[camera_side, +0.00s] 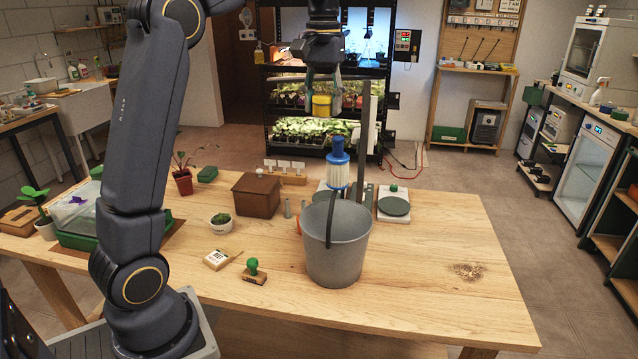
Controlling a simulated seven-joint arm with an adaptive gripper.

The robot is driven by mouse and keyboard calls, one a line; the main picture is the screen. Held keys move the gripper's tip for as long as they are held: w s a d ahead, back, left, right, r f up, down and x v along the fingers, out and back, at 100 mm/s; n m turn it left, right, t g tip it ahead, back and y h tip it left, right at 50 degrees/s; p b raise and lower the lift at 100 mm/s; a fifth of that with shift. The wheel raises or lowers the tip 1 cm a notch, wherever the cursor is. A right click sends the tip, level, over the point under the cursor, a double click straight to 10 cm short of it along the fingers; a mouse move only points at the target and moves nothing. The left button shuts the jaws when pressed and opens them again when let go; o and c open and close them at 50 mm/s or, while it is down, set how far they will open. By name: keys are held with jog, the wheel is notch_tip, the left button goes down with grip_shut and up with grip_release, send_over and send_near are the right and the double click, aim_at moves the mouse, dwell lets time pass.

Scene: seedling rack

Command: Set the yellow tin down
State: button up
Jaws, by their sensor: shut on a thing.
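My gripper (322,90) is shut on the yellow tin (321,107). The tin is small and looks upright, held well above the wooden table (430,290). In the picture it sits in front of the lit seedling rack (335,128) and above the blue-capped white cylinder. The tin's upper part is partly hidden by the fingers. Nothing is seen touching its underside.
A grey bucket (336,262) stands mid-table, with a blue-capped white cylinder (338,165) and a dark post behind it. The table's right side is clear.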

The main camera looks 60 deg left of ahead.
jog(key=w+d+f+m, duration=0.2)
jog(key=d+f+m, duration=0.1)
jog(key=d+f, duration=0.9)
jog(key=s+d+f+m, duration=0.2)
jog(key=s+d+f, duration=0.15)
jog(key=f, duration=0.45)
jog(key=s+d+f+m, duration=0.2)
jog(key=d+f, duration=0.2)
jog(key=f, duration=0.4)
jog(key=w+r+m, duration=0.3)
jog(key=w, duration=0.6)
jog(key=m, duration=0.1)
send_over(408, 278)
notch_tip(408, 278, down, 14)
jog(key=shift+f, duration=2.15)
